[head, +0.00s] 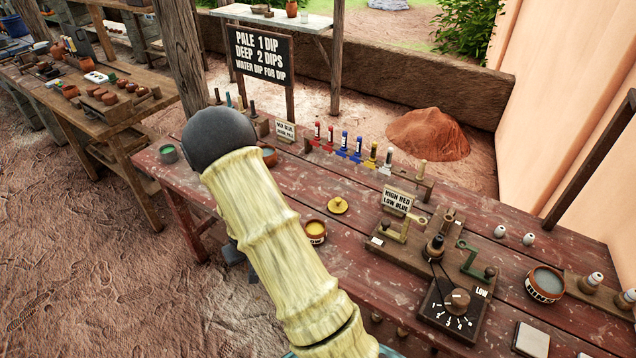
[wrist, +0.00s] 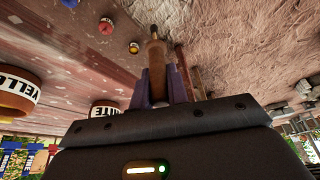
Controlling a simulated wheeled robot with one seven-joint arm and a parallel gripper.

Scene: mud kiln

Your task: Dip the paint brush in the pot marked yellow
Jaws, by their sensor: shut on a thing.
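The pot marked yellow (head: 315,232) stands open on the red table in the head view, with yellow paint inside. Its label is partly cut off at the left edge of the wrist view (wrist: 20,92). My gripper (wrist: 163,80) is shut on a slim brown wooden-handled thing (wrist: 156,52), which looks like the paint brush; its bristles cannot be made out. The brush appears apart from the pot. In the head view my arm hides the gripper and brush.
A pot whose label ends in "ITE" (wrist: 105,108) is near the yellow one in the wrist view. A green paint pot (head: 168,154) is at left.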

